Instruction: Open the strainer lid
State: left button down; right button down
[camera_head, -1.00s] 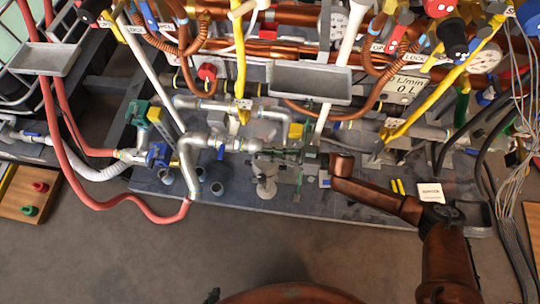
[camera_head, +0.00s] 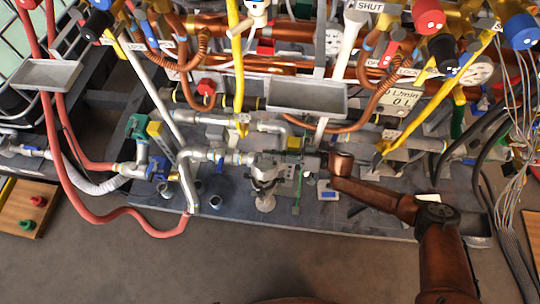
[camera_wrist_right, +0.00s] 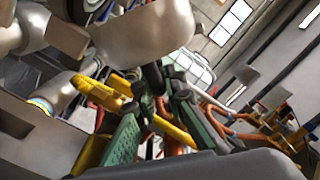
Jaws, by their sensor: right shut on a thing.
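The strainer (camera_head: 264,176) is a pale grey metal fitting at the middle of the pipe rig, with a rounded foot below it. My right gripper (camera_head: 284,166) reaches it from the right, at the end of my copper-brown arm. In the right wrist view, my gripper's green fingers (camera_wrist_right: 155,95) close on a dark narrow part just under a large pale rounded body (camera_wrist_right: 140,35). This part seems to be on the strainer lid, but its outline is mostly hidden. I cannot tell how far the lid is open. My left gripper is out of view.
A grey tray (camera_head: 306,96) is above and behind the strainer. A silver pipe (camera_head: 188,178) stands to its left, and a red hose (camera_head: 75,190) curves further left. Yellow pipes (camera_head: 430,100) and loose cables (camera_head: 515,160) are at the right. The floor in front is clear.

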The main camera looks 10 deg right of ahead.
jog(key=shift+w+d+f, duration=0.1)
jog(key=shift+d, duration=0.05)
jog(key=c, duration=2)
grip_release()
jog(key=v, duration=1.2)
